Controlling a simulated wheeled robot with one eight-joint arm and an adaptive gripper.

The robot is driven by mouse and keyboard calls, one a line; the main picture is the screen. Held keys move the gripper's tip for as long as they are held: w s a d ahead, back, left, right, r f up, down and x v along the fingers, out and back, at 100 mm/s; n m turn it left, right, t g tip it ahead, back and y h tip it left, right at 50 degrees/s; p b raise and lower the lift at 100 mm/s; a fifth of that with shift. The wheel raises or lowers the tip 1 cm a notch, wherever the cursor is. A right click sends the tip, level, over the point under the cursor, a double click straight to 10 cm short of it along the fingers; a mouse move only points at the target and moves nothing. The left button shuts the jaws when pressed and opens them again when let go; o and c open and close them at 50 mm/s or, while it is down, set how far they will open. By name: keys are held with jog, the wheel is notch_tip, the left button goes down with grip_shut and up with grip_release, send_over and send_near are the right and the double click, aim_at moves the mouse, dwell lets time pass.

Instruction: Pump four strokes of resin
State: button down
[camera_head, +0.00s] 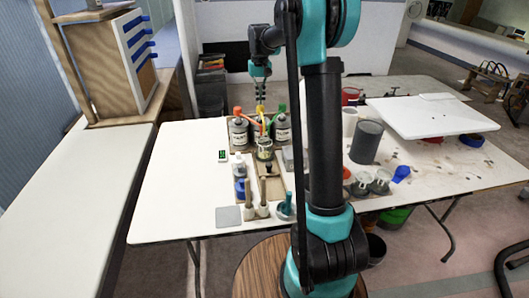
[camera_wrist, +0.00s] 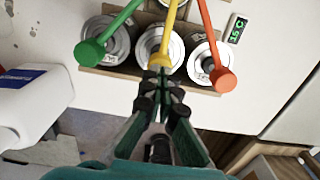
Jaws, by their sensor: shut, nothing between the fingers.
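Several pump bottles stand in a row on the table: one with an orange pump (camera_head: 238,110), one with a yellow pump and one with a green pump (camera_head: 282,108). The wrist view looks down on them, with the green pump (camera_wrist: 92,52) left, the yellow pump (camera_wrist: 168,30) middle and the orange pump (camera_wrist: 222,78) right. In the head view, my gripper (camera_head: 260,100) is above the bottles. A small cup (camera_head: 264,149) stands before the middle bottle.
A small green display (camera_wrist: 237,29) sits beside the bottles. A white jug (camera_wrist: 32,105) is at left in the wrist view. Brushes in holders (camera_head: 256,205), a grey can (camera_head: 366,142) and a white panel (camera_head: 425,117) are on the table (camera_head: 170,215). The table's left part is clear.

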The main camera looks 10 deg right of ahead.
jog(key=shift+f, duration=1.7)
jog(key=shift+r, duration=2.2)
jog(key=shift+f, duration=0.15)
jog(key=shift+f, duration=2)
jog(key=shift+r, duration=2.15)
